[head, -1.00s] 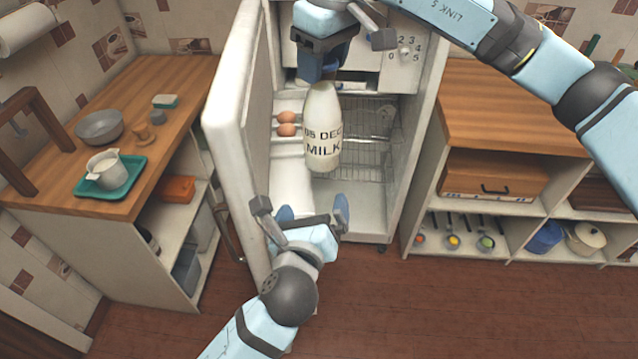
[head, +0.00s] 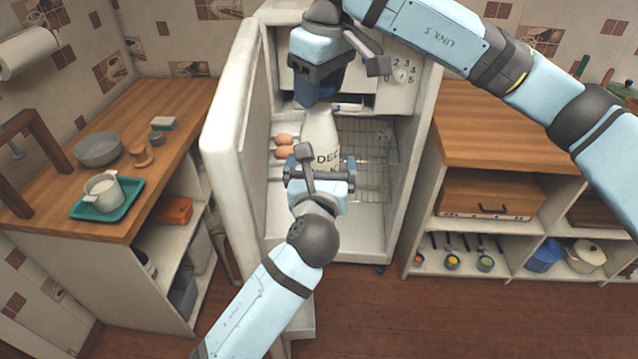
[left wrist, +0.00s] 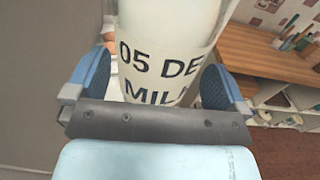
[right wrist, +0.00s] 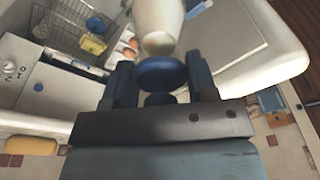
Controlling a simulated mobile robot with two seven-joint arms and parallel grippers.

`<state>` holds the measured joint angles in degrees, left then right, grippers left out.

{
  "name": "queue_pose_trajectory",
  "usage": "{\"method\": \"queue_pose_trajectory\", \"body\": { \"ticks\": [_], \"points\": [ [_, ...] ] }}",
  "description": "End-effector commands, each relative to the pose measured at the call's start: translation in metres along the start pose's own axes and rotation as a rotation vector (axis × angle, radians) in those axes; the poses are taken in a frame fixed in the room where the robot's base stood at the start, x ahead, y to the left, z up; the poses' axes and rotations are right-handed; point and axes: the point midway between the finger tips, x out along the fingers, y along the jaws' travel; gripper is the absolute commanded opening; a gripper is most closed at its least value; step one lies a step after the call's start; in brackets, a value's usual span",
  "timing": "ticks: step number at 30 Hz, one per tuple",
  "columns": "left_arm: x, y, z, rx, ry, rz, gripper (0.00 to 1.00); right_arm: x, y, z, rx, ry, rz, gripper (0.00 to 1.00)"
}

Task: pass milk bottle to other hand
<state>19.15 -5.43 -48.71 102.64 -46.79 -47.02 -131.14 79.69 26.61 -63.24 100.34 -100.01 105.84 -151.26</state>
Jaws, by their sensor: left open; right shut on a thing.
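The white milk bottle (head: 319,132) hangs upright in front of the open fridge, its dark lettering partly hidden behind my left gripper. My right gripper (head: 318,98) is above it, shut on the top of the bottle. In the right wrist view the blue cap (right wrist: 160,74) sits between the right fingers, with the white bottle (right wrist: 158,22) beyond. My left gripper (head: 319,172) is open at the lower part of the bottle. In the left wrist view its blue finger pads (left wrist: 156,82) stand on either side of the bottle (left wrist: 165,40), with gaps showing.
The open fridge door (head: 232,140) stands close on the left. Eggs (head: 284,147) and a wire rack (head: 362,150) are inside the fridge. A wooden counter on the left holds a teal tray (head: 84,211) with a pot. A shelf unit (head: 430,215) stands on the right.

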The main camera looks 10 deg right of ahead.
Motion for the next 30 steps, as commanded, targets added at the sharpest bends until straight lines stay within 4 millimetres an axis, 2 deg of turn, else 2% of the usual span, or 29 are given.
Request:
{"method": "queue_pose_trajectory", "body": {
  "ticks": [6, 14, 15, 25, 26, 29, 30],
  "points": [
    [0.016, -0.001, 0.001, -0.001, -0.001, -0.001, 1.00, -0.002, 0.000, 0.000, 0.000, 0.003, 0.000, 0.00],
    [0.017, 0.000, 0.000, -0.001, 0.000, -0.001, 1.00, -0.002, 0.000, 0.000, 0.000, 0.003, 0.000, 0.00],
    [0.017, 0.000, 0.000, -0.001, 0.000, -0.001, 0.98, -0.002, 0.000, 0.000, 0.000, 0.003, 0.000, 0.00],
    [0.017, -0.002, 0.000, -0.002, 0.000, -0.004, 0.22, -0.002, -0.001, -0.001, -0.001, 0.005, -0.001, 0.00],
    [0.017, -0.002, 0.003, -0.003, -0.005, -0.005, 0.21, -0.002, -0.001, -0.001, -0.001, 0.005, -0.001, 0.57],
    [0.017, -0.002, 0.003, -0.002, -0.004, -0.005, 0.21, -0.002, -0.001, -0.001, -0.001, 0.004, -0.001, 0.80],
    [0.017, -0.002, 0.003, -0.002, -0.004, -0.004, 0.21, -0.002, -0.001, -0.001, -0.001, 0.004, -0.001, 0.82]
  ]
}}
